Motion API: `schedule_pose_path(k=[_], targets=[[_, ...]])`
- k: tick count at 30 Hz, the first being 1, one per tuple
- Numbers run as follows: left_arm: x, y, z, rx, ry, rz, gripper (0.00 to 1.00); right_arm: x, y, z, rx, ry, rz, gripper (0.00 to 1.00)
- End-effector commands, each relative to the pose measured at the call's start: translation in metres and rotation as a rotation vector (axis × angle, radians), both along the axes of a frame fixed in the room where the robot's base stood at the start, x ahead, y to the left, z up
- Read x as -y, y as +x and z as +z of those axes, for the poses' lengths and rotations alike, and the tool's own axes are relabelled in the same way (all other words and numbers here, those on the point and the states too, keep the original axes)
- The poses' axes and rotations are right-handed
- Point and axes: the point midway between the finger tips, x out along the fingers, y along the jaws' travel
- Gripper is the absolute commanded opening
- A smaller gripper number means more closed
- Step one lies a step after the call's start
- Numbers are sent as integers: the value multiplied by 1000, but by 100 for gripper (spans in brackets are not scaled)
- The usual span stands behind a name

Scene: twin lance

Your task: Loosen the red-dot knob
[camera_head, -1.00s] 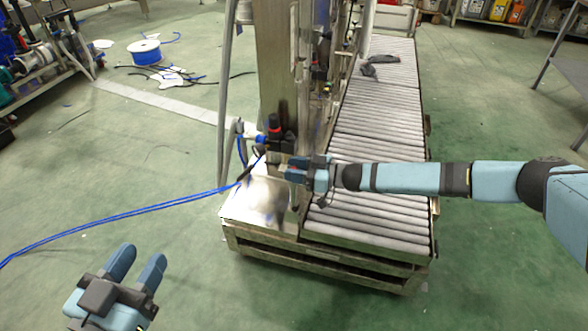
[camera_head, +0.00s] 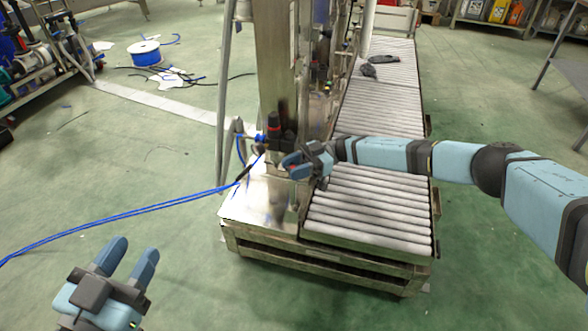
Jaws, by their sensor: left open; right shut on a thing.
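My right gripper (camera_head: 294,165) reaches in from the right at the machine's lower front. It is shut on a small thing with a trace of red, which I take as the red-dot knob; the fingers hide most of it. My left gripper (camera_head: 128,262) is open and empty at the lower left, over the floor and far from the machine.
A roller conveyor (camera_head: 366,213) runs back beside the steel column (camera_head: 276,60). A metal plate (camera_head: 245,208) lies below my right gripper. Blue hoses (camera_head: 130,213) stretch left from the machine. A blue cable spool (camera_head: 146,53) stands on the open floor.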

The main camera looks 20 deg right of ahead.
Motion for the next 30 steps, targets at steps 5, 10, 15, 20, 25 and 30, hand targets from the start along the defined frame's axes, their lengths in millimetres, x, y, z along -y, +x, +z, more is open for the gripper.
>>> schedule_pose_path(k=[5, 10, 15, 20, 25, 30], targets=[[0, 1, 4, 17, 0, 0, 43, -1, 0, 1, 1, 3, 24, 15], [0, 0, 3, 16, 2, -1, 43, -2, 0, 2, 1, 3, 27, 15], [0, 0, 2, 11, 4, -1, 43, -2, 0, 2, 1, 4, 27, 15], [0, -1, 1, 8, 5, -2, 43, -2, 0, 1, 1, 3, 26, 64], [0, -1, 0, 7, 4, -2, 43, -1, 0, 1, 2, 2, 25, 64], [0, -1, 2, 5, 3, -2, 43, 3, 1, 1, 1, 1, 23, 64]])
